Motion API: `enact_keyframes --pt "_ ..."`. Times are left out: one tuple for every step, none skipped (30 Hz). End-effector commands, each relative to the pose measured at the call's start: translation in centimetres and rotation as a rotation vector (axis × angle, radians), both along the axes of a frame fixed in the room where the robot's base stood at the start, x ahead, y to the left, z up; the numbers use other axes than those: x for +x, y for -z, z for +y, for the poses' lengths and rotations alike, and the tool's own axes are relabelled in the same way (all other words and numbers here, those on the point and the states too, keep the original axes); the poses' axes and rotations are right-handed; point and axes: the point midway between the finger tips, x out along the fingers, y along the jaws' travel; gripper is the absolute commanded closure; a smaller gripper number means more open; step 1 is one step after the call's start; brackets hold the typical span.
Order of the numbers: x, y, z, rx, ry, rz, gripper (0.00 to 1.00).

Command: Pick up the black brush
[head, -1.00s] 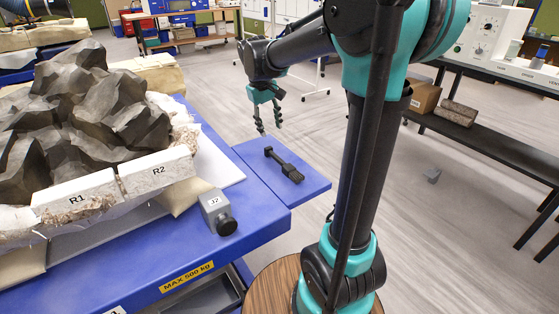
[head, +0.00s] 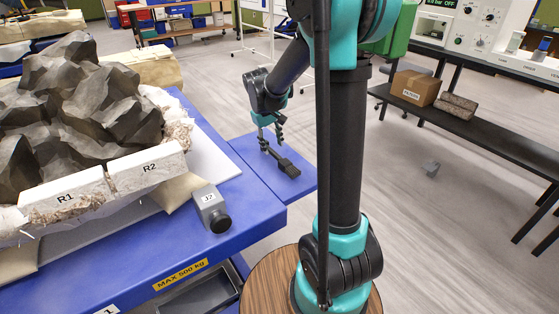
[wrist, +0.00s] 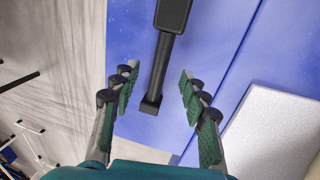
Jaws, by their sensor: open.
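The black brush (head: 284,164) lies on a blue side shelf (head: 243,148) beside the larger blue table. In the wrist view the brush (wrist: 162,60) runs down from the top edge, its narrow handle end between my fingertips. My gripper (head: 270,137) is open just above the handle end in the head view. Its two fingers (wrist: 157,83) stand apart on either side of the handle in the wrist view, with gaps on both sides. The far end of the brush is cut off by the top of the wrist view.
A large dark rock (head: 75,120) in a plaster jacket marked R1 and R2 sits on the blue table (head: 250,205). A grey block marked J2 (head: 211,208) stands near the table's edge. Open floor lies right of the shelf.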

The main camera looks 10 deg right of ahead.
Motion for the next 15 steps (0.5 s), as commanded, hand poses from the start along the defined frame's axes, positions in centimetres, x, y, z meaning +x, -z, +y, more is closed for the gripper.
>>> enact_keyframes --pt "0.2 0.7 -0.1 0.0 0.0 0.0 0.55" --pt "0.3 1.2 -0.1 0.0 0.0 0.0 0.55" --pt "0.4 1.8 -0.2 0.0 0.0 0.0 0.55" --pt "0.5 2.2 -0.2 0.0 0.0 0.0 0.55" --pt "0.5 2.6 -0.3 0.0 0.0 0.0 0.55" --pt "0.5 3.1 -0.4 0.0 0.0 0.0 0.55" --pt "0.6 3.4 -0.5 0.0 0.0 0.0 0.55" --pt "0.6 3.7 -0.5 0.0 0.0 0.0 0.55" --pt "0.6 4.0 -0.6 0.0 0.0 0.0 0.55" --pt "0.6 4.1 -0.6 0.0 0.0 0.0 0.55" --pt "0.6 4.2 -0.6 0.0 0.0 0.0 0.55" --pt "0.6 4.3 -0.6 0.0 0.0 0.0 0.55" --pt "0.6 4.3 -0.7 0.0 0.0 0.0 0.55" --pt "0.6 4.3 -0.6 0.0 0.0 0.0 0.55" --pt "0.6 4.3 -0.6 0.0 0.0 0.0 0.55"
